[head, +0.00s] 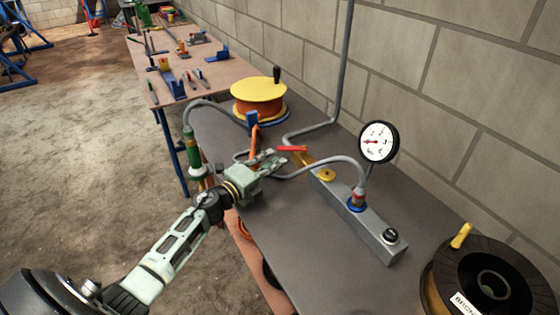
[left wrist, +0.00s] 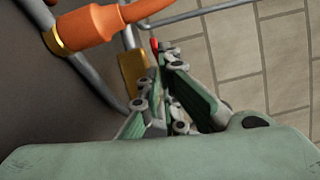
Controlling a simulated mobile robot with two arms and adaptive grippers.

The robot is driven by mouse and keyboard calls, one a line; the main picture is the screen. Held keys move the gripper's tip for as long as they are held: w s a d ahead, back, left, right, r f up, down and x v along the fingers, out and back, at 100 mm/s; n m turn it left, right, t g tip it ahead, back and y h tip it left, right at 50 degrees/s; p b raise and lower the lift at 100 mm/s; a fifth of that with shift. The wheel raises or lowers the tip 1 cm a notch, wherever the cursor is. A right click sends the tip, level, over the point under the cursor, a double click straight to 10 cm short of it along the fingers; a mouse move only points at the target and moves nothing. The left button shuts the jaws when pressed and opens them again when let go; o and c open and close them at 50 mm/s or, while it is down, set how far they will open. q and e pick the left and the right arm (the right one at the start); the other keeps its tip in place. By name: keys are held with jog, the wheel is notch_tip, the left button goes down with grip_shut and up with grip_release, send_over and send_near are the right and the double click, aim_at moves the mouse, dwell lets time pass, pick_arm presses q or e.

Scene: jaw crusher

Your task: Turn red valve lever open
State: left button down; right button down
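The red valve lever (head: 291,148) sits on the brass-coloured valve on the grey bench, behind the curved grey hose. My left gripper (head: 276,157) reaches over the bench from the left, its fingertips just left of and below the lever. In the left wrist view its green fingers (left wrist: 160,72) come together at the tips and look shut. A small red end of the lever (left wrist: 154,44) shows just beyond the tips, and I cannot tell whether they touch. The brass-coloured valve part (left wrist: 133,72) is left of the fingers. My right gripper is not in view.
A pressure gauge (head: 379,142) stands on the grey manifold (head: 372,228). An orange hose fitting (left wrist: 88,28) is close to the left fingers. A yellow-topped spool (head: 258,90) is behind, a black spool (head: 490,284) at front right. The block wall (head: 440,70) bounds the bench.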

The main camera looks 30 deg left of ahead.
pick_arm(q)
jog(key=d+m+y+p, duration=0.1)
jog(key=d+y, duration=0.1)
jog(key=s+d+r+m+y+p, duration=0.1)
jog(key=d+y, duration=0.1)
jog(key=d+m+y, duration=0.1)
jog(key=y, duration=0.1)
jog(key=shift+s+d+r+m+y+p, duration=0.15)
jog(key=shift+s+d+m+y+p, duration=0.15)
jog(key=shift+s+d+p, duration=0.1)
jog(key=s+d+m+g+y, duration=0.1)
jog(key=s, duration=0.1)
jog(key=s+d+m+g+y+p, duration=0.2)
jog(key=s+g, duration=0.1)
jog(key=shift+s+d+r+m+y, duration=0.15)
jog(key=shift+s+m+y, duration=0.15)
jog(key=shift+y, duration=0.1)
jog(key=shift+s+d+m+g+p, duration=0.25)
jog(key=shift+s+m+g+p, duration=0.2)
jog(key=shift+s, duration=0.25)
send_near(292, 148)
jog(key=w+a+f, duration=0.2)
jog(key=f, duration=0.1)
jog(key=w+a+f+b, duration=0.1)
jog(key=f, duration=0.1)
jog(key=shift+w+a+f, duration=0.15)
jog(key=shift+w+a, duration=0.1)
jog(key=shift+a, duration=0.05)
